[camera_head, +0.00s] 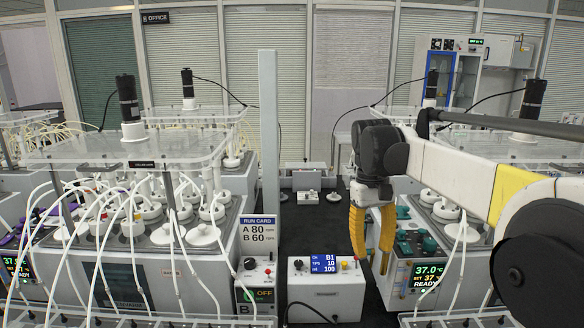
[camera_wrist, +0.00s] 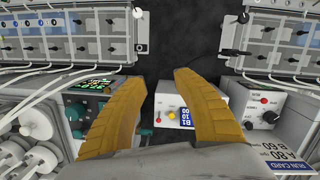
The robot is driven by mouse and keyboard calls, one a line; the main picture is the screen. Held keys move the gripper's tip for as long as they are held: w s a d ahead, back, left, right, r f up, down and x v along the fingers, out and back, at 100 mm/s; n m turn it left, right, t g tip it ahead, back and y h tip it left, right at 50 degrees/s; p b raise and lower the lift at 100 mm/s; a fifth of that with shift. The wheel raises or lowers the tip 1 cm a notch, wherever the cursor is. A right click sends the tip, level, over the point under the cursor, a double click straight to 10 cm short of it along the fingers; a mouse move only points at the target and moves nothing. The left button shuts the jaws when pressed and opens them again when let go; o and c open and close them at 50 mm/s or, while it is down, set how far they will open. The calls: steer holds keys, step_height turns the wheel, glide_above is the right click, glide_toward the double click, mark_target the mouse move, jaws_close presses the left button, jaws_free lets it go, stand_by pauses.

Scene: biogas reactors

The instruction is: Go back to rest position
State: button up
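My gripper (camera_head: 371,238) hangs from my white arm at the right of the head view, with its orange-yellow fingers pointing down. The fingers stand apart with nothing between them. It hangs in front of the right-hand reactor unit, to the right of the small white control box (camera_head: 325,283) with the blue display. In the wrist view the two fingers (camera_wrist: 160,110) are spread wide and empty, with the control box (camera_wrist: 176,106) showing beyond and between them.
Reactor units with white tubing stand at left (camera_head: 150,250) and right (camera_head: 420,270).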

steer(key=s+f+m+t, duration=0.1)
steer(key=s+f+t, duration=0.2)
steer(key=s, duration=0.4)
steer(key=s+f+t+b, duration=0.1)
steer(key=s+f+t, duration=0.2)
steer(key=s, duration=0.4)
steer(key=s+f+m+t+y, duration=0.1)
steer(key=s+f+t, duration=0.2)
steer(key=s, duration=0.5)
steer(key=shift+d+m, duration=0.3)
steer(key=shift+d, duration=0.1)
steer(key=shift+s, duration=0.1)
